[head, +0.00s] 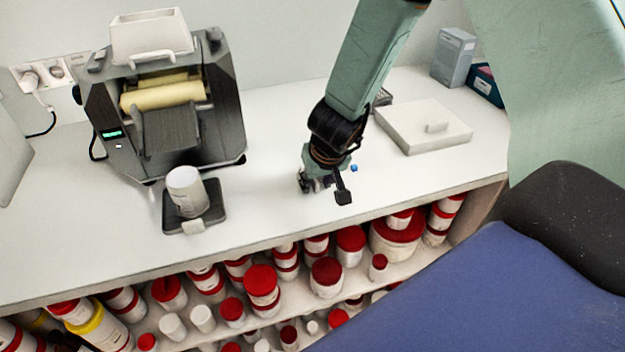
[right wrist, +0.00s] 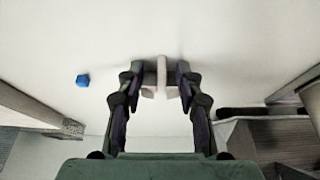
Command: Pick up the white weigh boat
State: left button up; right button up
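My right gripper (head: 326,186) is low over the counter, right of the mill. In the right wrist view its two fingers (right wrist: 160,78) stand apart. Between them is a small white piece with an upright middle part and side wings, which looks like the weigh boat (right wrist: 162,72). Narrow gaps seem to show between it and the finger pads, so I see no firm hold. In the head view I cannot make this piece out, as the gripper hides it. My left gripper is not in view.
A small blue cube (head: 354,168) lies right of the gripper. A white slab (head: 405,135) lies behind it. The mill (head: 170,115) and a white cup (head: 187,190) on a dark scale (head: 212,208) stand left. Red-lidded jars (head: 262,285) fill the shelf below the counter edge.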

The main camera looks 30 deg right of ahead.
jog(key=shift+w+a, duration=0.15)
jog(key=shift+c, duration=1.4)
jog(key=shift+s, duration=0.25)
grip_shut()
jog(key=shift+w, duration=0.2)
